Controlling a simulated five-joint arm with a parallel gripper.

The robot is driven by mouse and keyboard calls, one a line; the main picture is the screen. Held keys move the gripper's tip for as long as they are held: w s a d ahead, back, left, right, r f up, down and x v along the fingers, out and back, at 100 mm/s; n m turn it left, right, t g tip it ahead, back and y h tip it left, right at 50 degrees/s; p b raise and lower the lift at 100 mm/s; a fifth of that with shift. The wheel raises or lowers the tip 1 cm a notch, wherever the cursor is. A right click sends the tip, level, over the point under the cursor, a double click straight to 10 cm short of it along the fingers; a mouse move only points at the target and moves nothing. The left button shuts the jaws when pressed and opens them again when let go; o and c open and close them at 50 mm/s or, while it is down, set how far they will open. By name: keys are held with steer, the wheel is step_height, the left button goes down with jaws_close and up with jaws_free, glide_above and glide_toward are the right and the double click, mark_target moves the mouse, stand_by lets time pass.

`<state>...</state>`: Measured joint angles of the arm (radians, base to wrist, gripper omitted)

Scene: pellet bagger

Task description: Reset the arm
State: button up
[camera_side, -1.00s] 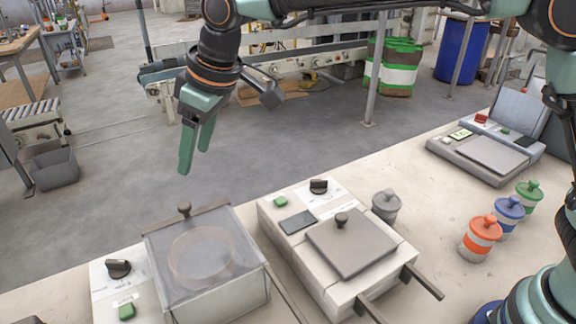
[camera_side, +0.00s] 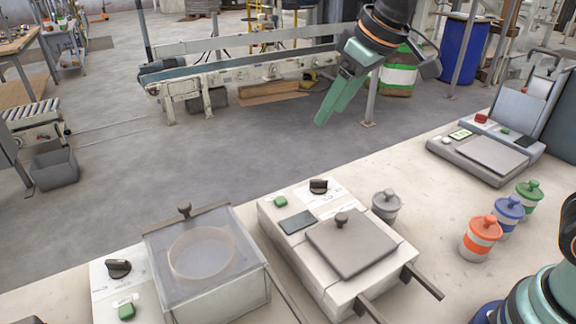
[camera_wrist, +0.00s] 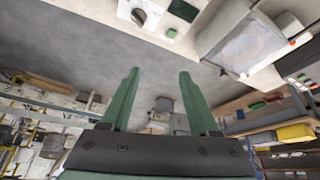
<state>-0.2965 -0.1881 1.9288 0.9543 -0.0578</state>
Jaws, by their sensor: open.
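My gripper (camera_side: 334,104) is in the upper middle of the side view, in the air beyond the back edge of the table. Its two green fingers point down and to the left and hold nothing. In the wrist view, my gripper (camera_wrist: 160,82) shows its fingers spread apart with an empty gap between them. The fingers touch none of the things on the table.
The table (camera_side: 405,178) holds a clear-lidded box (camera_side: 205,250), a grey-lidded machine (camera_side: 350,250), a grey jar (camera_side: 386,206), orange (camera_side: 481,240), blue (camera_side: 508,213) and green (camera_side: 528,194) lidded jars, and a scale (camera_side: 484,155). A conveyor (camera_side: 240,64) stands behind. The air around my gripper is clear.

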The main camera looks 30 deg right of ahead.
steer(key=s+d+f+m+h, duration=0.1)
steer(key=s+d+f+m, duration=0.3)
steer(key=s+d, duration=0.6)
steer(key=shift+s+d+f+t+h, duration=0.35)
steer(key=shift+d+f, duration=0.2)
steer(key=shift+d, duration=0.45)
